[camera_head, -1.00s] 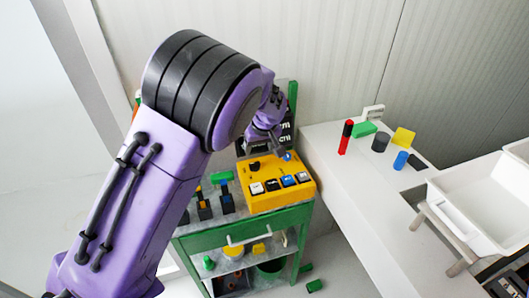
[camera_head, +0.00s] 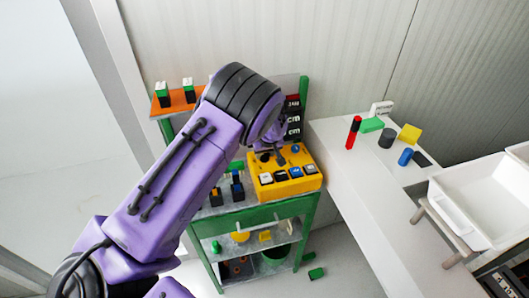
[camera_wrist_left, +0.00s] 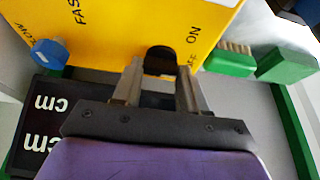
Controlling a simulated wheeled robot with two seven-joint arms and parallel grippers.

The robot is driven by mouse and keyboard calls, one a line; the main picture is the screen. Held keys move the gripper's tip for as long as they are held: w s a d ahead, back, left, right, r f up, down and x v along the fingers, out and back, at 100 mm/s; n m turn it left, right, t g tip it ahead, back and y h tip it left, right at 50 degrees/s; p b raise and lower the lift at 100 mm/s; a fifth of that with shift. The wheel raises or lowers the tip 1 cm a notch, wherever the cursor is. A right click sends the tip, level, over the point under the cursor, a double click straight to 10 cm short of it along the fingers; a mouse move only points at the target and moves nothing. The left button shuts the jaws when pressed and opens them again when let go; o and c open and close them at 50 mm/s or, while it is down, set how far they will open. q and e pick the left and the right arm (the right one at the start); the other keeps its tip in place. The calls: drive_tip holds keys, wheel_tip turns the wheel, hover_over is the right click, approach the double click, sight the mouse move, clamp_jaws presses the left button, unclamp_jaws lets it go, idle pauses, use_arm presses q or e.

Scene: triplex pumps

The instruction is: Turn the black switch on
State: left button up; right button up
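The yellow control box (camera_head: 290,186) sits on top of the green-framed cart. Its black switch (camera_head: 264,157) is at the box's back left, and a blue knob (camera_head: 295,149) is to its right. My left gripper (camera_head: 280,159) is low over the back of the box, close to the black switch. In the left wrist view the gripper (camera_wrist_left: 160,68) is open. The black switch (camera_wrist_left: 160,57) shows between its two fingertips, beside the printed ON and OFF labels. Whether the fingers touch the switch I cannot tell. My right gripper is not in view.
The cart (camera_head: 258,211) holds black-and-blue parts left of the box and an orange shelf (camera_head: 176,102) behind. Dark panels marked "cm" stand behind the box. A white bench (camera_head: 355,176) at right carries coloured blocks and a white tray (camera_head: 490,200).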

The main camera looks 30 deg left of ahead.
use_arm(q)
drive_tip(key=shift+c, duration=1.3)
drive_tip(key=shift+n, duration=0.3)
drive_tip(key=n+g, duration=0.1)
drive_tip(key=n, duration=0.1)
drive_tip(key=n+y, duration=0.1)
drive_tip(key=n, duration=0.1)
drive_tip(key=shift+w+d+f+g, duration=0.1)
drive_tip(key=shift+w+g, duration=0.05)
drive_tip(key=shift+g, duration=0.25)
drive_tip(key=n, duration=0.2)
drive_tip(key=n+g+b, duration=0.1)
drive_tip(key=n, duration=0.1)
drive_tip(key=shift+w+n+g, duration=0.15)
drive_tip(key=shift+n+g, duration=0.15)
drive_tip(key=shift+n+g+b, duration=0.45)
drive_tip(key=shift+n+g, duration=0.05)
drive_tip(key=shift+n, duration=0.8)
drive_tip(key=shift+f+n, duration=0.1)
drive_tip(key=shift+n, duration=0.2)
drive_tip(key=o, duration=1.1)
drive_tip(key=shift+c, duration=0.2)
drive_tip(key=shift+a, duration=0.2)
